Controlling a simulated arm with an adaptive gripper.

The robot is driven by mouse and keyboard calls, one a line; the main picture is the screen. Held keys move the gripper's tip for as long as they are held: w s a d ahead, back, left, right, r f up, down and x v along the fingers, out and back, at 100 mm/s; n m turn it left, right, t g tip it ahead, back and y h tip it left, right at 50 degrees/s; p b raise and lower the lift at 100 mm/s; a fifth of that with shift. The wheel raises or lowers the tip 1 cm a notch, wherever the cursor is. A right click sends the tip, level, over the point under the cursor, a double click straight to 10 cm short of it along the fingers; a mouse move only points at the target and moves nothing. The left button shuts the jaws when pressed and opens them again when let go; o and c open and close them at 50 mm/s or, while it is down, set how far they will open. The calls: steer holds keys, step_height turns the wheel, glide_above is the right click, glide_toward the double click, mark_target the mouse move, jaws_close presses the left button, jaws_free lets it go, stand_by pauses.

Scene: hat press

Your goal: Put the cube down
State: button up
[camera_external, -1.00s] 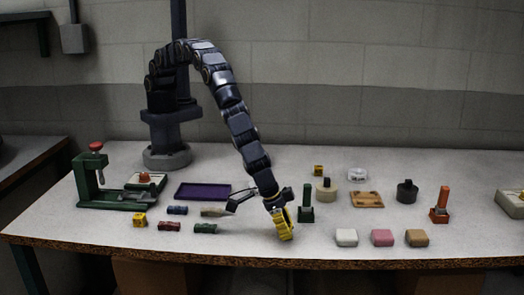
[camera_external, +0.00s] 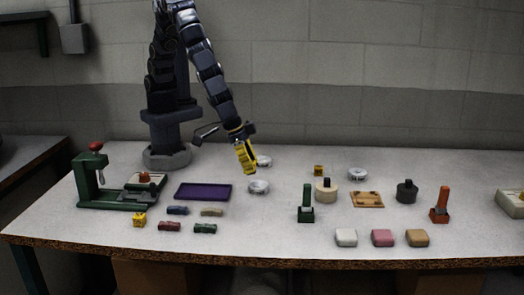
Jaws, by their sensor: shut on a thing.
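My gripper (camera_external: 246,162) has yellow fingers and hangs above the table, behind and slightly left of a small white dish (camera_external: 259,187) in the picture. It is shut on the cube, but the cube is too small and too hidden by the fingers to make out. One small yellow cube (camera_external: 140,220) rests on the table at the front left. Another yellow-orange cube (camera_external: 319,170) rests on the table right of centre.
A purple tray (camera_external: 203,191) lies left of the gripper, with several coloured blocks before it. A green press (camera_external: 100,185) stands far left. Green (camera_external: 306,205) and orange (camera_external: 440,207) stamps stand to the right. The front centre of the table (camera_external: 270,230) is clear.

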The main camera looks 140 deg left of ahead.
steer(key=shift+s+r, duration=0.3)
steer(key=shift+s, duration=0.45)
steer(key=s+a+n+g+y, duration=0.1)
steer(key=s+a+n+g, duration=0.2)
steer(key=s+a+n, duration=1.05)
steer(key=s+a+n+g, duration=0.45)
steer(key=s+a, duration=0.45)
steer(key=s, duration=0.5)
glide_above(287, 155)
steer(key=d, duration=0.1)
steer(key=shift+t+h, duration=0.4)
steer(key=shift+t, duration=0.05)
steer(key=f, duration=0.8)
steer(key=shift+w+d+f, duration=0.1)
steer(key=shift+d+f, duration=0.1)
steer(key=shift+f, duration=0.2)
steer(key=shift+w+a+f, duration=0.25)
steer(key=shift+a+f, duration=0.1)
steer(key=shift+f, duration=1.6)
